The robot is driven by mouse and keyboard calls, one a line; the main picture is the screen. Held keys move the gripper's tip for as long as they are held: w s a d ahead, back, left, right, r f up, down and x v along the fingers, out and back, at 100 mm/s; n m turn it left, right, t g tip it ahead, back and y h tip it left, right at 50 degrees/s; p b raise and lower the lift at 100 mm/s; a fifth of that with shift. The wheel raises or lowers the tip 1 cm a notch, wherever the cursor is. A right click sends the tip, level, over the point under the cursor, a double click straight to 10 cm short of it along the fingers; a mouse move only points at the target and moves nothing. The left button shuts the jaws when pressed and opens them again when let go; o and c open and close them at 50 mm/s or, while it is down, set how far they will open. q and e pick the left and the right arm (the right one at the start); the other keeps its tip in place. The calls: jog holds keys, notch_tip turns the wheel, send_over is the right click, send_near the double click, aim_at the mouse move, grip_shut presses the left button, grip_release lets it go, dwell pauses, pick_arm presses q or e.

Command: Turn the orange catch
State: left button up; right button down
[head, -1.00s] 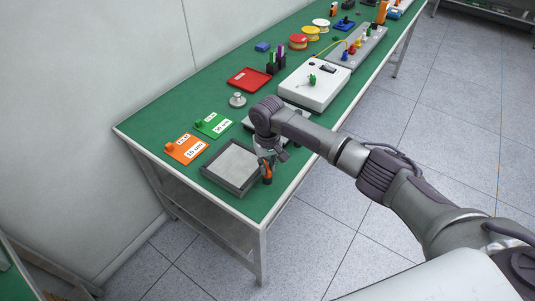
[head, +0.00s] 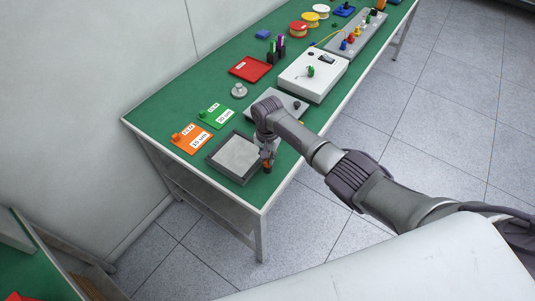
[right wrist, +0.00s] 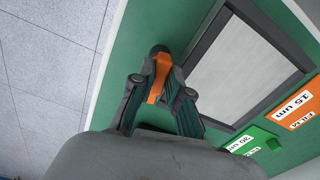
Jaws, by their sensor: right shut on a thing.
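The orange catch (right wrist: 158,78) is at the edge of a grey frame (right wrist: 186,62) with a pale panel. In the right wrist view it sits between the two fingers of my right gripper (right wrist: 160,92), which is shut on it. A dark round knob end shows just beyond it. In the head view the frame (head: 213,156) lies flat near the table's near end, and my right gripper (head: 267,158) is at its right side, where the catch is mostly hidden. My left gripper is not in view.
An orange card (head: 191,139) and a green card (head: 216,116) lie behind the frame. A grey plate (head: 290,104) with a black knob is beside my wrist. A red tray (head: 250,69) and a white box (head: 322,84) stand farther along the green table (head: 185,92).

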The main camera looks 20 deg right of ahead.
jog(key=shift+w+d+r, duration=0.1)
dwell(0.5)
jog(key=c, duration=1.1)
grip_release()
jog(key=shift+c, duration=0.2)
notch_tip(320, 180, up, 12)
